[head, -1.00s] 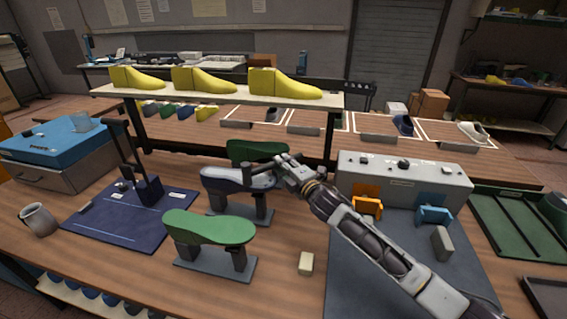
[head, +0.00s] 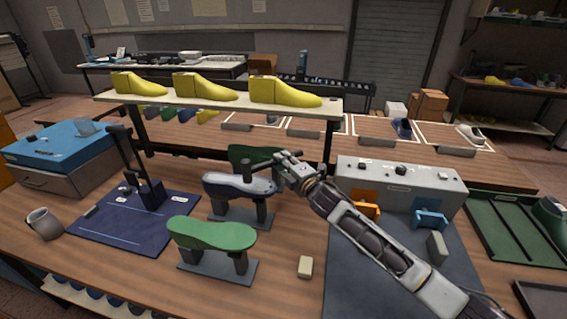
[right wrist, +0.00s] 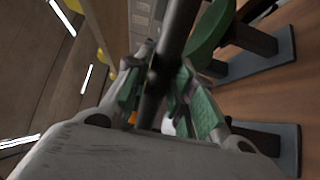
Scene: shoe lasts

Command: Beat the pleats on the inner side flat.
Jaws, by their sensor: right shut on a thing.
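My right gripper (head: 282,168) is shut on a dark shaft (right wrist: 165,70), which runs between its green finger pads in the right wrist view. In the head view the gripper is at the heel end of a dark blue and pale shoe upper on a last (head: 228,187). That last lies sole up on a grey stand in the middle of the table. The held tool reaches left above it; its head is small and hard to make out, and I cannot tell whether it touches the upper. The pleats are too small to see. My left gripper is not in view.
A green last (head: 210,234) on a stand is in front, and a dark green one (head: 250,153) is behind. A cream block (head: 305,267) lies at the front. A grey control box (head: 400,174) stands right, a blue mat (head: 120,235) with a dark post left.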

